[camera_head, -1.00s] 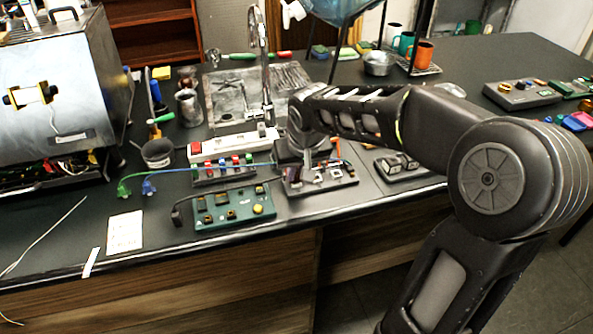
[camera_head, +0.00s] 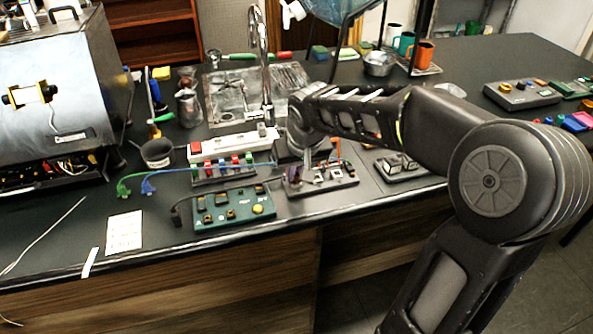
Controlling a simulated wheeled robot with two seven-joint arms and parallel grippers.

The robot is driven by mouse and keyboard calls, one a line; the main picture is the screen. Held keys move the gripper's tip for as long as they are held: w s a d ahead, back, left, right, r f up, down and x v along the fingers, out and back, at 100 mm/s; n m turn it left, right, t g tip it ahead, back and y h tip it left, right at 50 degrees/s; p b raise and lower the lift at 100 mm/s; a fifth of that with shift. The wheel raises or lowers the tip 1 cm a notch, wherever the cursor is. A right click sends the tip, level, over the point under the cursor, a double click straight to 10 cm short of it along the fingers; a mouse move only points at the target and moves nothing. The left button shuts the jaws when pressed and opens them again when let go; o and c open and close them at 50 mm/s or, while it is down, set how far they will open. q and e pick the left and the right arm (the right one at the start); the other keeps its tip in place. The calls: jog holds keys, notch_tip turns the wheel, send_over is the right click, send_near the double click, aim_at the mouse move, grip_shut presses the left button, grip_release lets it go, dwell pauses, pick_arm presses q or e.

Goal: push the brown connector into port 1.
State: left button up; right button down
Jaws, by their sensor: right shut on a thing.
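My right gripper (camera_head: 318,171) points down over a small dark board (camera_head: 325,183) near the middle of the bench. The jaws are small in view and partly hidden by my own wrist and forearm. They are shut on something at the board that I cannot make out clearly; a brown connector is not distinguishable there. Port numbers on the board are too small to read. An orange-red upright piece (camera_head: 340,151) shows just right of the gripper. My left gripper is not in view.
A green board (camera_head: 233,208) with a yellow knob lies to the left. Behind it are a strip with coloured plugs (camera_head: 222,168) and a white power strip (camera_head: 235,143). Green and blue cables and a black plug (camera_head: 177,213) lie left. Another dark module (camera_head: 400,166) sits right.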

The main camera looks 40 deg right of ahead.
jog(key=c, duration=1.3)
grip_release()
jog(key=shift+c, duration=0.2)
jog(key=v, duration=0.8)
jog(key=shift+b, duration=0.3)
jog(key=shift+f, duration=0.1)
